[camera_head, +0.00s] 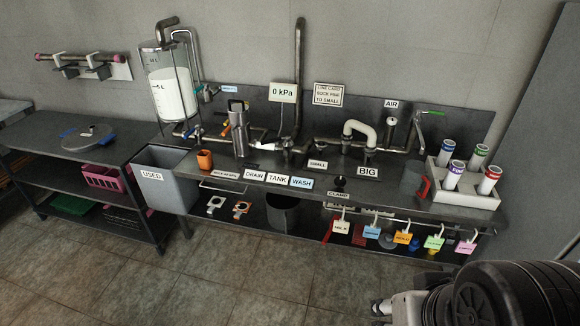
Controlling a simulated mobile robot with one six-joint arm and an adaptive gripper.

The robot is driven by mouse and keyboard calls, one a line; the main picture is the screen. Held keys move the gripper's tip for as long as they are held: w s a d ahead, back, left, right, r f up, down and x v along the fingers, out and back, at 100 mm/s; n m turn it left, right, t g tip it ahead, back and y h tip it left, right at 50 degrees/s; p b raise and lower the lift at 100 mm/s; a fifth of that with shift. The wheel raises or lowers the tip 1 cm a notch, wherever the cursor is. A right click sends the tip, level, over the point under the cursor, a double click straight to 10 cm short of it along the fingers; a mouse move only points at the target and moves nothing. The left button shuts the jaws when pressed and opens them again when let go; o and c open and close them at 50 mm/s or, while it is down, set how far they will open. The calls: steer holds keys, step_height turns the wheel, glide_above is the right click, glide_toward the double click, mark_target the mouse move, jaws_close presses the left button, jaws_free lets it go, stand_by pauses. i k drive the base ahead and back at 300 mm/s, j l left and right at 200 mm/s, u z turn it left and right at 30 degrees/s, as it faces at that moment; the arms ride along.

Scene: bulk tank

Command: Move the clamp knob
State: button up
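A small black knob (340,181) sits on the front part of the bench top, just above a label that seems to read "CLAMP" (338,195). I take it to be the clamp knob; it is small and its exact shape is hard to make out. My gripper (379,308) is at the bottom edge, low in front of the bench and well apart from the knob. Only a small part of it shows, so its fingers cannot be made out clearly.
A bench (295,184) carries pipes, a clear tank (169,92) and a white rack (466,190) of tubes. Coloured tags (403,237) hang below its front edge. A grey "USED" bin (163,188) is at left. The tiled floor (250,280) in front is clear.

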mark_target(340, 181)
steer(key=i+l+u, duration=0.15)
steer(key=i, duration=0.35)
steer(key=i+l+u, duration=0.1)
steer(key=i+l, duration=0.3)
steer(key=i, duration=0.1)
